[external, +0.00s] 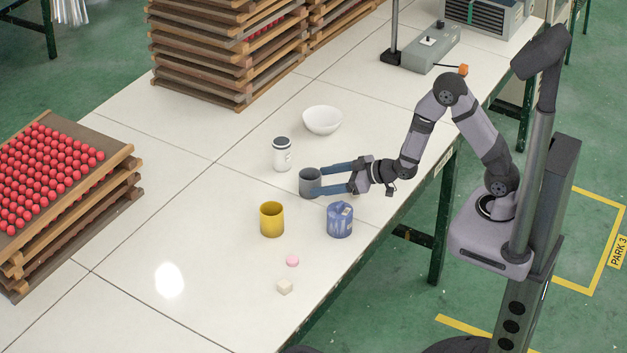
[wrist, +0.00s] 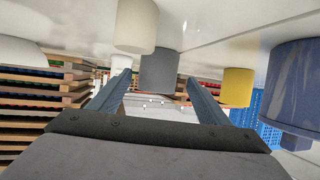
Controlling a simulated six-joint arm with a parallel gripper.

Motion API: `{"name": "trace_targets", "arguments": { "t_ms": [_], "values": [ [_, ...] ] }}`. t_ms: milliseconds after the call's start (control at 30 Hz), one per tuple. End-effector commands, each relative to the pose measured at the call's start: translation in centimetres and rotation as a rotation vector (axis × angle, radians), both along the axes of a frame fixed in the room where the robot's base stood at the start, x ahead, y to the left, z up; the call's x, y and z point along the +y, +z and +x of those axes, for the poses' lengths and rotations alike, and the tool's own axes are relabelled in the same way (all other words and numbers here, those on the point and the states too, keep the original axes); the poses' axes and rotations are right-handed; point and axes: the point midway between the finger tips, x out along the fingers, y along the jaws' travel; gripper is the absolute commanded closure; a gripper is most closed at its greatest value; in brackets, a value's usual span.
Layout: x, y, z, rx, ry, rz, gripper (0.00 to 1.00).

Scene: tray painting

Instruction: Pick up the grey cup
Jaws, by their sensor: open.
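The grey cup (external: 308,184) stands upright on the white table, near the middle of the external view. My gripper (external: 322,178) is low over the table on the cup's right, its two blue-grey fingers pointing at it. The jaws are open, with the fingertips at the cup's near side. In the wrist view the picture is upside down, and the grey cup (wrist: 160,68) shows centred between the open fingers of my gripper (wrist: 160,78). I cannot tell whether the tips reach past its near side or touch it.
A white jar (external: 282,158) and white bowl (external: 322,120) stand behind the cup. A yellow cup (external: 271,220) and blue container (external: 340,220) are in front. A pink piece (external: 292,261) and beige cube (external: 285,287) lie nearer. The table's left middle is clear.

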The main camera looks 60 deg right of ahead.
Motion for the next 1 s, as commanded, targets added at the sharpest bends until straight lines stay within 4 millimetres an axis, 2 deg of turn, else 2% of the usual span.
{"name": "trace_targets", "arguments": {
  "t_ms": [167,533,867,933,1000],
  "values": [
    [0.1,-0.2,0.7,0.001,0.0,0.0,0.29],
    [0.9,-1.6,4.3,0.001,0.0,0.0,0.29],
    [1.0,-1.8,4.8,0.001,0.0,0.0,0.29],
    [1.0,-1.8,4.8,0.001,0.0,0.0,0.41],
    [1.0,-1.8,4.8,0.001,0.0,0.0,0.58]
  ]
}}
